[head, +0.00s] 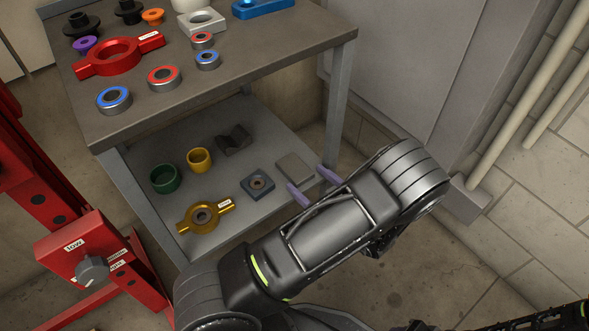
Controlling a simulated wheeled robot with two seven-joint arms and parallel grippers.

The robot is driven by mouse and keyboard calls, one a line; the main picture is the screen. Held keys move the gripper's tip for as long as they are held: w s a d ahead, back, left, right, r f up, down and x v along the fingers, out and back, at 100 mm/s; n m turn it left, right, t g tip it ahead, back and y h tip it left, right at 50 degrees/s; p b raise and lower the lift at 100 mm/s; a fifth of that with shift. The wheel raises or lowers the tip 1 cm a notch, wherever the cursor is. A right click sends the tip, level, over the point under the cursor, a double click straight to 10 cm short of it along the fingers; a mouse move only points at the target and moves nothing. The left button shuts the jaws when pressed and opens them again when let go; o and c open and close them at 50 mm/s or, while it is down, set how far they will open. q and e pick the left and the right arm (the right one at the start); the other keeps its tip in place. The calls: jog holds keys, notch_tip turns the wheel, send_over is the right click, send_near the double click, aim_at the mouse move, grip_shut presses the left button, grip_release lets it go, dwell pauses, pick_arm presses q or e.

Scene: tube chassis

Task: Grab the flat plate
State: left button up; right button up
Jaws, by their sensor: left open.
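A flat plate (293,167), greyish and squarish with rounded corners, lies on the lower shelf near its right front corner. My left gripper (313,184) is open, with its two purple fingers spread just in front of and to the right of the plate. The fingers look empty. Whether the left finger touches the plate or hangs above it cannot be told. My left arm hides the floor in front of the shelf.
On the lower shelf (235,215), a dark square block with a hole (258,184) sits left of the plate. A dark grooved block (233,139), yellow cup (199,160), green cup (164,179) and gold ring part (204,216) lie further left. A table leg (339,100) stands behind right.

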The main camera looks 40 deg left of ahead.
aim_at(295, 167)
pick_arm(q)
jog(key=shift+x, duration=0.8)
jog(key=b+x, duration=0.2)
jog(key=x, duration=0.2)
jog(key=shift+w+a, duration=0.1)
jog(key=shift+a, duration=0.2)
jog(key=shift+w+a, duration=0.1)
jog(key=shift+a, duration=0.2)
grip_shut()
dwell(0.5)
jog(key=shift+r, duration=0.15)
